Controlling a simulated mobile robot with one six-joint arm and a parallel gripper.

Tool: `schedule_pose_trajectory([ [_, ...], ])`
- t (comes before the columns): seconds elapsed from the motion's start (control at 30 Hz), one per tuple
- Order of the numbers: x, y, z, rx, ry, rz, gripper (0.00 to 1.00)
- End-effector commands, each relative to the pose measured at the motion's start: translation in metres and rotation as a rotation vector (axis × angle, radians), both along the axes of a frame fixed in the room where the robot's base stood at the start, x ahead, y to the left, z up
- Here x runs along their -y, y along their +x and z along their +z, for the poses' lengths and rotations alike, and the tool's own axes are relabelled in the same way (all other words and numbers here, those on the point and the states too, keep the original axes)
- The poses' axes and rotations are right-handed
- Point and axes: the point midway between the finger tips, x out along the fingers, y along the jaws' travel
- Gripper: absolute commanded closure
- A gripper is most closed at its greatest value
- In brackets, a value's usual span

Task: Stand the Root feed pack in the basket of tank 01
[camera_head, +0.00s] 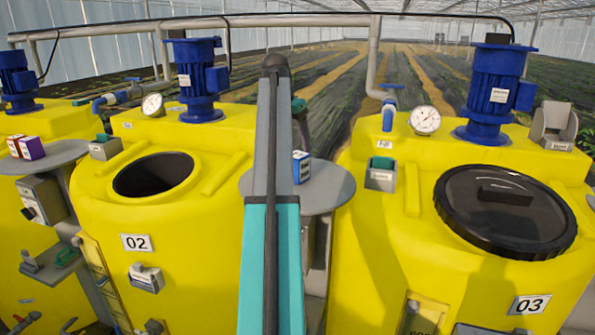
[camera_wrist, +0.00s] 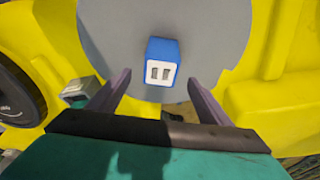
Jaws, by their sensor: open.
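A small blue pack (camera_head: 301,167) with a white label stands on a grey round shelf (camera_head: 325,190) between tanks 02 and 03. In the wrist view the blue pack (camera_wrist: 162,48) shows a white face with two dark bars. My gripper (camera_wrist: 159,80) is open and empty, with its fingers apart on either side of the near end of the pack. I cannot read a Root feed name on any pack. A red pack (camera_head: 14,146) and a purple pack (camera_head: 31,148) stand on another shelf at the left. No 01 plate is visible, so I cannot tell tank 01's basket.
Tank 02 (camera_head: 138,243) has an open black-rimmed mouth. Tank 03 (camera_head: 529,304) has a black lid (camera_head: 505,210). Small grey holders with green contents sit on the tanks (camera_head: 380,178). Blue motors (camera_head: 197,80) and gauges rise behind. My arm crosses the middle of the head view.

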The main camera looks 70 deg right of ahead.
Motion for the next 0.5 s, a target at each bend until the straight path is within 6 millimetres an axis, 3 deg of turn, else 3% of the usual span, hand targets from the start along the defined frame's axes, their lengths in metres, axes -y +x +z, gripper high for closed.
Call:
schedule_pose_trajectory([
  [0.2, 0.008, -0.003, -0.032, 0.000, 0.001, 0.000, 0.27],
  [0.5, 0.016, -0.006, -0.058, 0.000, 0.001, 0.000, 0.27],
])
